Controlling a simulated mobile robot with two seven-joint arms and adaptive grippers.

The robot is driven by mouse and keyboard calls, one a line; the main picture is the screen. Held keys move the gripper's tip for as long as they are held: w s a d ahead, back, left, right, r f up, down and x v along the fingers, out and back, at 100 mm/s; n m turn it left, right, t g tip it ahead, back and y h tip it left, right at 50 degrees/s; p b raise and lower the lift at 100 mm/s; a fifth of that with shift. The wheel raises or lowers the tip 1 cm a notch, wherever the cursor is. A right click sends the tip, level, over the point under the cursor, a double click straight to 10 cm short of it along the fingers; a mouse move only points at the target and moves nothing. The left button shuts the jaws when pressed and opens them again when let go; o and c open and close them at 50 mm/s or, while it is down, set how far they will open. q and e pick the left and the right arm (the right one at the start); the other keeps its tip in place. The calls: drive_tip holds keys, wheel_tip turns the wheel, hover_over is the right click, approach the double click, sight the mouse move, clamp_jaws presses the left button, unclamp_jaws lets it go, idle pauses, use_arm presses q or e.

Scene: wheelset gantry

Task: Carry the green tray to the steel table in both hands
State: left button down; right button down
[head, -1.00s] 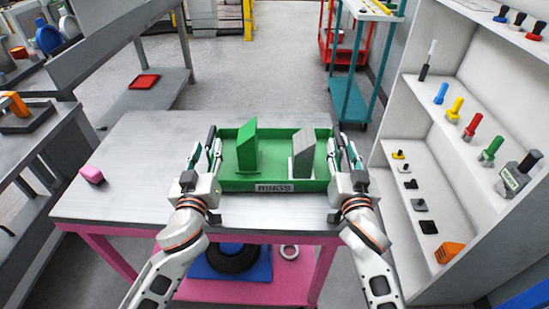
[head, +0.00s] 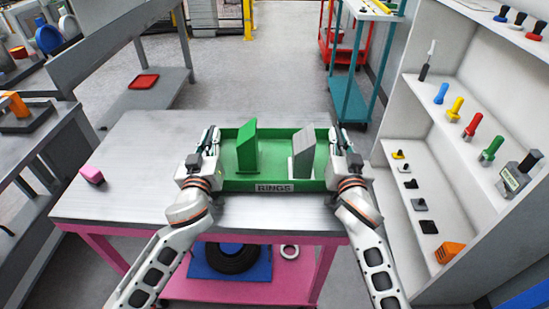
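The green tray (head: 270,186), with a label reading RINGS on its front, sits on the pale metal top of the pink-legged table (head: 135,200). It holds a green angled block (head: 246,150) and a grey-white angled block (head: 303,155). My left gripper (head: 211,140) is at the tray's left end and my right gripper (head: 338,142) at its right end. Both point away from me, close against the end walls. The fingertips are small and partly hidden, so I cannot tell whether they are closed on the walls.
A blue item with a black ring (head: 232,258) and a white ring (head: 289,252) are on the lower shelf. A shelf unit (head: 400,160) stands close on the right, a teal cart (head: 350,100) behind. Grey benches stand left.

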use_arm(q)
drive_tip(key=shift+r, duration=0.25)
use_arm(e)
drive_tip(key=shift+r, duration=0.25)
